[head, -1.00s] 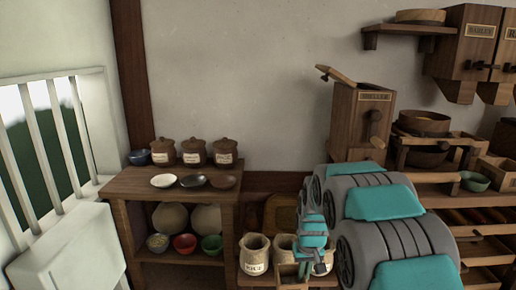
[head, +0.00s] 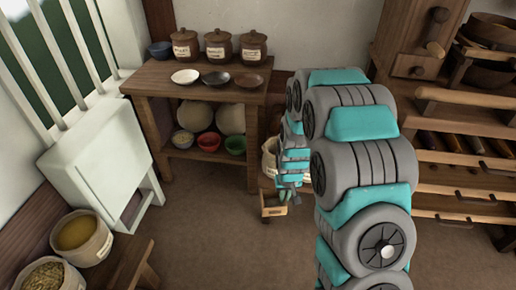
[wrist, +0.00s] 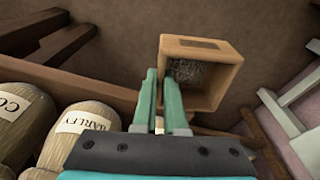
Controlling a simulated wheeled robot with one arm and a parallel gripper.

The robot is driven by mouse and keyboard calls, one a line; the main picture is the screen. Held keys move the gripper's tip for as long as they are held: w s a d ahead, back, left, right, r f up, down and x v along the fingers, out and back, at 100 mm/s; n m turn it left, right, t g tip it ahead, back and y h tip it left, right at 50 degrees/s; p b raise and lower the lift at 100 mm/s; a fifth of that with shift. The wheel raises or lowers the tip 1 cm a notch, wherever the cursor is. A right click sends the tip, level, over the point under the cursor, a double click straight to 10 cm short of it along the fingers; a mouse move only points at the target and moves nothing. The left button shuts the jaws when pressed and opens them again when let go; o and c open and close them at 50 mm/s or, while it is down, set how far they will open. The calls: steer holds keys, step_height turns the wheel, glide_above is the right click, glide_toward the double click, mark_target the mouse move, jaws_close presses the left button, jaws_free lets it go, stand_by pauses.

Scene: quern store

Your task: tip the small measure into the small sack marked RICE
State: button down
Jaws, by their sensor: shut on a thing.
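My gripper (head: 284,190) is shut on the small measure (head: 272,206), a square wooden box held in the air in front of the low sack bench. In the wrist view the fingers (wrist: 160,78) pinch one side wall of the measure (wrist: 232,80), and greyish grain shows inside. A pale sack (head: 268,160) shows partly behind my arm; its label cannot be read now. The wrist view shows a sack marked BARLEY (wrist: 72,130) and one marked CO… (wrist: 22,112), the rest of its label cut off. I cannot make out the RICE label now.
A shelf table (head: 150,85) holds lidded jars (head: 218,46), small dishes and, below, bowls. Two open sacks (head: 82,238) stand at lower left by a wooden stool (head: 130,265). A drawer rack (head: 465,150) is at right. The floor (head: 215,235) in the middle is clear.

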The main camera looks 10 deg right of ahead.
steer(key=w+r, duration=0.2)
steer(key=r, duration=0.1)
steer(key=shift+a+r, duration=0.1)
steer(key=shift+a, duration=0.1)
step_height(320, 180, up, 11)
steer(key=w, duration=0.2)
steer(key=w+d+r+b, duration=0.2)
steer(key=w+r, duration=0.2)
steer(key=w, duration=0.4)
steer(key=w+d+r+b, duration=0.2)
steer(key=w+r, duration=0.1)
steer(key=w, duration=0.5)
steer(key=shift+w+r, duration=0.2)
steer(key=shift+r, duration=0.15)
steer(key=shift+f, duration=0.1)
step_height(320, 180, down, 7)
steer(key=t+b, duration=0.1)
steer(key=b, duration=0.4)
steer(key=shift+s+r+t+b, duration=0.1)
steer(key=shift+r+t+b, duration=0.25)
steer(key=shift+b, duration=0.7)
